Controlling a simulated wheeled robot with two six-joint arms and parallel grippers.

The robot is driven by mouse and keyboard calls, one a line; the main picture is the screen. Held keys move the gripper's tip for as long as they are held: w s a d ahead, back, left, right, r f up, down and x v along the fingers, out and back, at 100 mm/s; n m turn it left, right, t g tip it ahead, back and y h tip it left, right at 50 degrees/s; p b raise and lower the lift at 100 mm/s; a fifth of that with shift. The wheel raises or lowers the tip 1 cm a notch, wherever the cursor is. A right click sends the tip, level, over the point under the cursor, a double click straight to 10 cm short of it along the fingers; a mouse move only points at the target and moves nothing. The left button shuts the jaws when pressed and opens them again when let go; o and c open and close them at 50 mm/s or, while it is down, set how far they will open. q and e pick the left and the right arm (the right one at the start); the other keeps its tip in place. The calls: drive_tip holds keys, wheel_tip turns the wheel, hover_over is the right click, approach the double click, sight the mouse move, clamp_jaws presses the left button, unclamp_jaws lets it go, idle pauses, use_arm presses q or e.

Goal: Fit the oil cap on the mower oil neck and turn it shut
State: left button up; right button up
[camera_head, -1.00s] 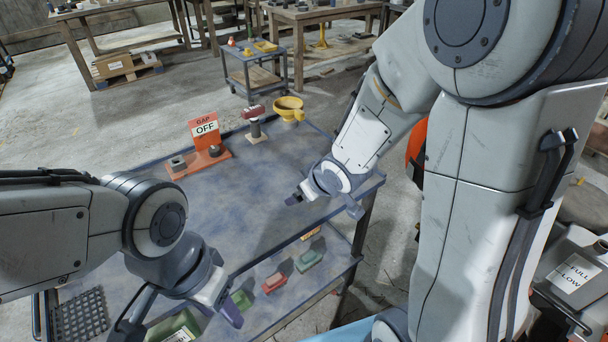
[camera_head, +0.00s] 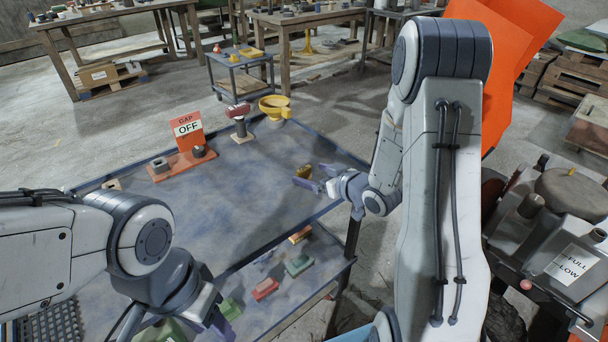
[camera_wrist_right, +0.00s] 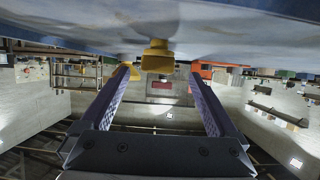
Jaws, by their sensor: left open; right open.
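A yellow-brown cap-like piece (camera_head: 304,171), which I take for the oil cap, sits on the blue table top near its right edge. My right gripper (camera_head: 311,179) is open beside it, low over the table. In the right wrist view the yellow piece (camera_wrist_right: 157,58) shows between and just beyond the open fingertips (camera_wrist_right: 159,76), not gripped. The mower (camera_head: 560,262), with a FULL/LOW label, stands at the right. A short dark upright tube (camera_head: 530,205) on it may be the oil neck. My left gripper (camera_head: 213,318) is open and empty at the table's near left.
Coloured blocks (camera_head: 265,288) lie on the lower shelf. The table's middle is clear. An orange panel (camera_head: 505,65) rises behind my right arm.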

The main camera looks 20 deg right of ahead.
sight(306, 170)
drive_tip(key=x, duration=0.4)
drive_tip(key=shift+w, duration=0.45)
clamp_jaws()
